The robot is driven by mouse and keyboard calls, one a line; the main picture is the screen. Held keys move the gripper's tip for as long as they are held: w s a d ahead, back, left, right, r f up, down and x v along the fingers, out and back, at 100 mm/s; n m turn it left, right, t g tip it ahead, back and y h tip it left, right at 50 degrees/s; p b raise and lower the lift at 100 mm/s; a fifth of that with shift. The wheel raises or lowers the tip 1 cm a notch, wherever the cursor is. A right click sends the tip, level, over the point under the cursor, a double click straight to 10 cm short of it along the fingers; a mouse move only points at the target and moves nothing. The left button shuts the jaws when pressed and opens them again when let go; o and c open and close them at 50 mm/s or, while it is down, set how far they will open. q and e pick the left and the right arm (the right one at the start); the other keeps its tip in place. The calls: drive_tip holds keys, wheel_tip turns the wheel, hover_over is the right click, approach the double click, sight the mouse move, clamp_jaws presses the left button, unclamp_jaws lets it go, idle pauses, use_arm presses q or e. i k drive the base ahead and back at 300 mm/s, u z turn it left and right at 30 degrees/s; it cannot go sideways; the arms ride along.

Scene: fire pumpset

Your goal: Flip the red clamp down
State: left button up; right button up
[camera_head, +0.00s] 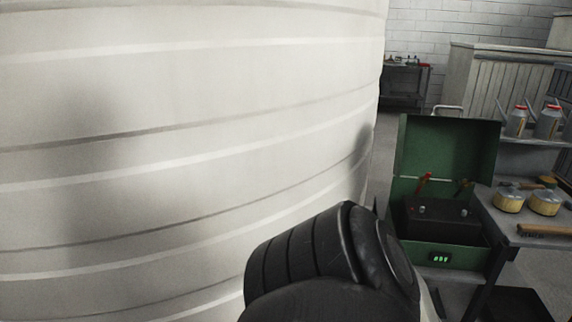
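The red clamp (424,184) stands raised at a tilt inside an open green box (447,150) at the right of the head view. It sits at the left of a black battery-like block (436,220) in the box. A second, darker clamp (463,187) is to its right, also raised. Neither of my grippers can be made out. A black link of one of my arms fills the bottom middle, left of the box, and covers part of what lies behind it.
A large white ribbed tank (190,130) fills the left and middle. Right of the box, a grey bench (520,232) holds yellow tins (508,200) and a wooden-handled tool (544,230). Grey cans (517,122) stand on the shelf above. A dark table (405,82) is far back.

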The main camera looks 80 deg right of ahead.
sight(422, 183)
drive_tip(key=z, duration=3.75)
drive_tip(key=i, duration=0.25)
drive_tip(key=z, duration=0.95)
drive_tip(key=i, duration=1.6)
drive_tip(key=u, duration=0.9)
